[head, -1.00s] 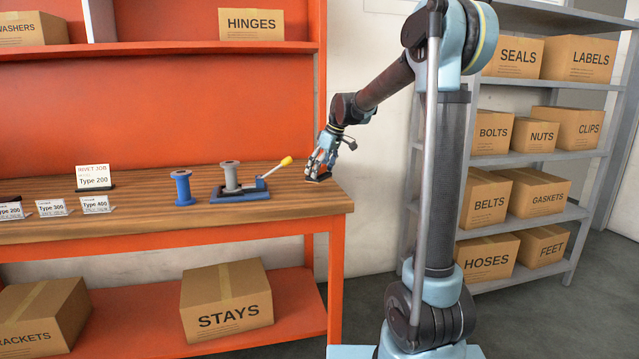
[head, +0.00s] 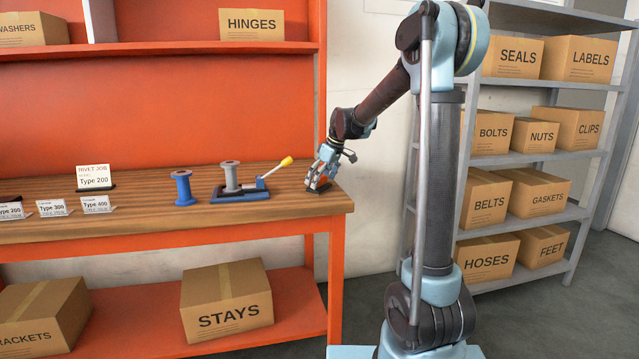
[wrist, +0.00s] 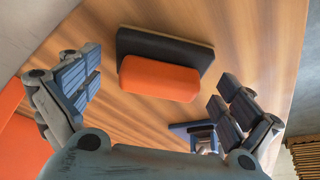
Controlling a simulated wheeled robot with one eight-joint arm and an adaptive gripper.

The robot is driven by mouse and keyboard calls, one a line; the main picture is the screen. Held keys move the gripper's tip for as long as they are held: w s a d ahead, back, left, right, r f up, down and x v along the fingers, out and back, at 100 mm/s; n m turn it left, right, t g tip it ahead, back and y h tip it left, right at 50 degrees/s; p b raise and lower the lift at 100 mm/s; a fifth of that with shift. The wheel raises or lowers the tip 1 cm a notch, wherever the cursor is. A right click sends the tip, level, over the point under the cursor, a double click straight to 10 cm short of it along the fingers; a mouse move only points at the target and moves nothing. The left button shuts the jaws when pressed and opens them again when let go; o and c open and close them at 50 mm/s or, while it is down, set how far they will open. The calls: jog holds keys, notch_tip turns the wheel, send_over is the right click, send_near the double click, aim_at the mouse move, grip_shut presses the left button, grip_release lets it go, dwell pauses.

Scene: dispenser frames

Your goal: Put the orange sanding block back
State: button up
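The orange sanding block (wrist: 160,78) lies on the wooden bench top, with a black part (wrist: 165,45) right along its far side in the wrist view. My gripper (wrist: 158,98) is open, its fingers spread to the left and right of the block and not touching it in that view. In the head view my gripper (head: 319,183) is low over the right end of the bench (head: 130,222). There a dark edge (head: 318,188) shows under the fingers, and the orange part is mostly hidden.
A blue-based tool with a yellow-tipped lever (head: 240,192) and a blue spool (head: 183,188) stand left of my gripper. Type cards (head: 96,204) stand further left. The bench's right edge is close by. A grey shelf with boxes (head: 484,200) stands to the right.

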jog(key=v, duration=1.2)
jog(key=s+d+f+m+h, duration=0.1)
jog(key=s+d+f+m, duration=0.4)
jog(key=s, duration=0.6)
jog(key=s+d+f+m+h, duration=0.1)
jog(key=s+d+f, duration=0.3)
jog(key=s+d, duration=0.5)
jog(key=s+d+f+m+h, duration=0.1)
jog(key=s+d+f+m, duration=0.2)
jog(key=s+f, duration=0.4)
jog(key=s+d+f+m, duration=0.2)
jog(key=s+f+m, duration=0.1)
jog(key=s+f, duration=0.5)
jog(key=s, duration=0.3)
jog(key=shift+s+d+f+h, duration=0.15)
jog(key=shift+s+d+h, duration=0.15)
jog(key=shift+d+h, duration=0.1)
jog(key=shift+w, duration=0.1)
jog(key=shift+w+f, duration=0.2)
jog(key=shift+w, duration=0.15)
